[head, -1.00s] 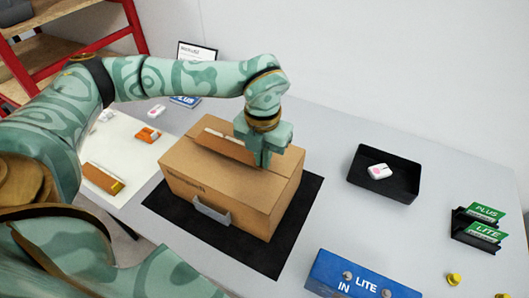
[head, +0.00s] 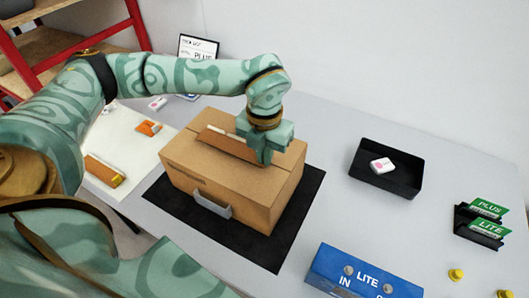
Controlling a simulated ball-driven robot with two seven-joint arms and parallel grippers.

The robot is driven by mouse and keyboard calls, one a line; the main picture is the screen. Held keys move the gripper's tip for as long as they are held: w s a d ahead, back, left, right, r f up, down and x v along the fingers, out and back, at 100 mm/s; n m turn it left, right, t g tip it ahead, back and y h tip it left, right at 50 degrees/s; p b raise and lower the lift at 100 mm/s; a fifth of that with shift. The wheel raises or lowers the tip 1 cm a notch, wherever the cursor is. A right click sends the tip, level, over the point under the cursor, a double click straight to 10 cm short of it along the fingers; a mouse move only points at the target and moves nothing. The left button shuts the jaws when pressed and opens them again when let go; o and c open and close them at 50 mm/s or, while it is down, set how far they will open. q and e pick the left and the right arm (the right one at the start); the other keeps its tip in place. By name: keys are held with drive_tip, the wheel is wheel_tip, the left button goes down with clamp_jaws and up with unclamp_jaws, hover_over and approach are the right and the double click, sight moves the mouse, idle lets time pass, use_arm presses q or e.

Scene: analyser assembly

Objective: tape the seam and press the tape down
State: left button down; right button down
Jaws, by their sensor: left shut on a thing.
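A brown cardboard box (head: 225,184) with a grey handle on its front stands on a black mat (head: 266,250). A flap (head: 226,146) at its top is tilted slightly above the lid level, with a pale strip behind it. My left gripper (head: 264,160) points down at the top of the box and is shut on the right end of the flap. The fingertips and the flap edge between them are partly hidden. An orange item (head: 149,128), possibly a tape dispenser, lies on a white sheet left of the box. No tape shows on the seam. My right gripper is out of view.
A black tray (head: 386,185) holds a white item with a pink mark. A blue LITE IN block (head: 362,274) is at the front. Green PLUS and LITE cards stand in a black holder (head: 478,226). An orange-brown item (head: 104,170) lies at left.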

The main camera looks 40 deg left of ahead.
use_arm(q)
drive_tip(key=shift+f, duration=0.2)
idle(0.4)
drive_tip(key=c, duration=1.5)
unclamp_jaws()
drive_tip(key=shift+r, duration=0.1)
wheel_tip(320, 180, up, 7)
drive_tip(key=p, duration=0.6)
drive_tip(key=shift+c, duration=0.4)
